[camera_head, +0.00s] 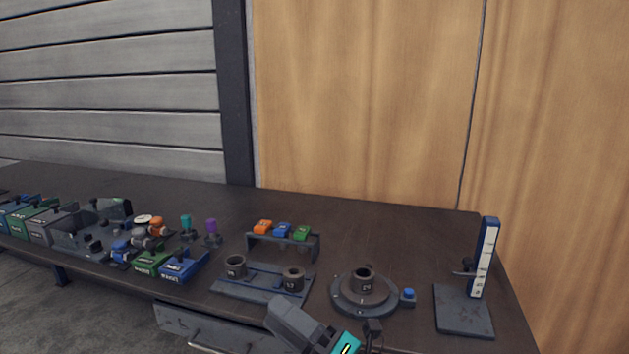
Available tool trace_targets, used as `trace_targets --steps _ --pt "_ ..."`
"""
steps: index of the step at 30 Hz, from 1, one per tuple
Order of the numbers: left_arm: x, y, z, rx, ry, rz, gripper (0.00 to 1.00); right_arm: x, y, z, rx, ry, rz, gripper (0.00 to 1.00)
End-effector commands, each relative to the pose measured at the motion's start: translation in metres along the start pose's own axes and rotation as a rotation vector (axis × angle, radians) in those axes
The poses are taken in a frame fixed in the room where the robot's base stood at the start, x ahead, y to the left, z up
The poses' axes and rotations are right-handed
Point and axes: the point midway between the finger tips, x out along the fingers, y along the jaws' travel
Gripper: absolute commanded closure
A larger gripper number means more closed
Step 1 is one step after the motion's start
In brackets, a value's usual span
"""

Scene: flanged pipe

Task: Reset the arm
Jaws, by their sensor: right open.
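My right gripper (338,325) shows at the bottom edge, in front of the table's near edge, with a grey body and a teal part. It is open, and nothing shows in it; its lower part is cut off by the frame. A flanged pipe piece (364,284) stands upright on a round grey base (337,298), just beyond the gripper and apart from it as far as I can see. My left gripper is not in view.
The dark table (400,230) also holds a plate with two cylinders (235,266), a rack (283,243) with coloured blocks, a blue button (408,294) and a gauge stand (485,260). Several bins (183,266) and small parts crowd the left. The back right is clear.

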Motion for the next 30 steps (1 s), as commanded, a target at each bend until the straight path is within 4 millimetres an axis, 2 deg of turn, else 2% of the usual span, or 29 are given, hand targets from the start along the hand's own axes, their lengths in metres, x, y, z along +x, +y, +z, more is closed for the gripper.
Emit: trace_targets --steps 1,4,8,12,15,18,21,23,30 --pt "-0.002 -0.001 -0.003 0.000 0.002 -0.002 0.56 -0.018 -0.009 0.007 0.143 -0.111 -0.032 0.56" --pt "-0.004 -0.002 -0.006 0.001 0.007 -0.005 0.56 -0.061 -0.031 0.021 0.426 -0.337 -0.090 0.56" --pt "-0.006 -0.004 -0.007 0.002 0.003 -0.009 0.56 -0.131 -0.063 0.025 0.784 -0.636 -0.150 0.56" --pt "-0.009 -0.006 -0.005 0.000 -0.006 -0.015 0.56 -0.216 -0.092 0.007 1.135 -0.963 -0.192 0.56" --pt "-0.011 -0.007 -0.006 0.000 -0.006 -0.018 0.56 -0.270 -0.104 -0.013 1.330 -1.165 -0.205 0.56" --pt "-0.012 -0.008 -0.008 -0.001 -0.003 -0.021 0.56 -0.308 -0.109 -0.033 1.465 -1.317 -0.208 0.56" --pt "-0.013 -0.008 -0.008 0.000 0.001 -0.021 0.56 -0.330 -0.110 -0.046 1.542 -1.409 -0.205 0.56" --pt "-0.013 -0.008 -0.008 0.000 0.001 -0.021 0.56 -0.337 -0.110 -0.050 1.565 -1.438 -0.203 0.56" --pt "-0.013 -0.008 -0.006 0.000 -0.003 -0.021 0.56 -0.340 -0.111 -0.052 1.575 -1.450 -0.203 0.56"
